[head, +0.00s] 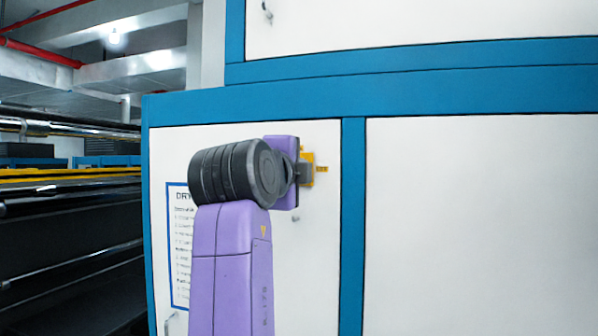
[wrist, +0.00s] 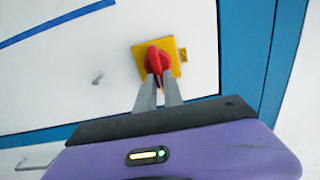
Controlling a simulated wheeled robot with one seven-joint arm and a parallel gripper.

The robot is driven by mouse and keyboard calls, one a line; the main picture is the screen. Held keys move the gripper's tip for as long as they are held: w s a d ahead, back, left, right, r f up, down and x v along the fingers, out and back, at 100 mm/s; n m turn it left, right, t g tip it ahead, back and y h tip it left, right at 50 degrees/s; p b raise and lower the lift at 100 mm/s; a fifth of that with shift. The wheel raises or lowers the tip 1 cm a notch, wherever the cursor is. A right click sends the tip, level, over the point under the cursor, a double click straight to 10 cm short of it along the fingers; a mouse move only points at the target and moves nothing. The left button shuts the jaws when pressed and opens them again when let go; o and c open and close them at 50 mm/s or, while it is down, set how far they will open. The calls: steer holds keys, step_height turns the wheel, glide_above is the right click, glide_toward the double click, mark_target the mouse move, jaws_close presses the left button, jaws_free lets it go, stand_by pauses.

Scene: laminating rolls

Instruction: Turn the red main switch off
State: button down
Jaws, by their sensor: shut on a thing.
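The red main switch (wrist: 157,58) sits on a yellow square plate (wrist: 174,50) on the white cabinet door in the wrist view. My gripper (wrist: 158,78) reaches up to it, with its two grey fingers shut on the red handle from either side. In the head view my gripper (head: 303,172) is at the yellow plate (head: 308,157) on the door. My purple and black arm covers part of the door there, and the red handle is hidden behind my gripper.
The white door (head: 240,138) has a blue frame (head: 353,230) close to the right of the switch. A blue-edged notice (head: 180,245) hangs at the door's left, partly behind my arm. Machine rollers (head: 70,225) lie to the far left.

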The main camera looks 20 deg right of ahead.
steer(key=c, duration=1.5)
jaws_free()
steer(key=shift+o, duration=0.2)
steer(key=shift+s, duration=0.1)
steer(key=v, duration=0.7)
steer(key=shift+s+a+b, duration=0.2)
steer(key=shift+s+b, duration=0.05)
steer(key=shift+b, duration=0.15)
